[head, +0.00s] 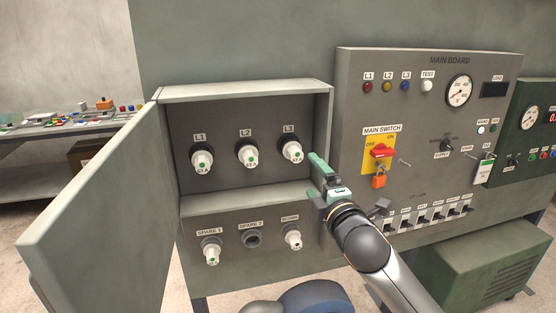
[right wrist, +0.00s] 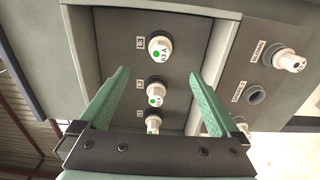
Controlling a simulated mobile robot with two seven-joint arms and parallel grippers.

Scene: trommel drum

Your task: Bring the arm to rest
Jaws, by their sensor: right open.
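My right gripper (head: 321,172) is in front of the right edge of the open fuse box, just right of and below the L3 fuse (head: 291,152). In the right wrist view its two green fingers (right wrist: 157,100) are spread apart with nothing held between them. Beyond them, the L3 fuse (right wrist: 160,49), the L2 fuse (right wrist: 155,90) and the L1 fuse (right wrist: 153,123) sit in their holders. My right arm comes in from the lower right of the head view. My left gripper is not in view.
The box door (head: 90,205) stands open at left. Below are the spare sockets; the middle one (head: 252,240) is empty. The main board (head: 430,130) at right has a red switch (head: 381,151) with an orange padlock (head: 379,181). A table (head: 60,130) with small parts is far left.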

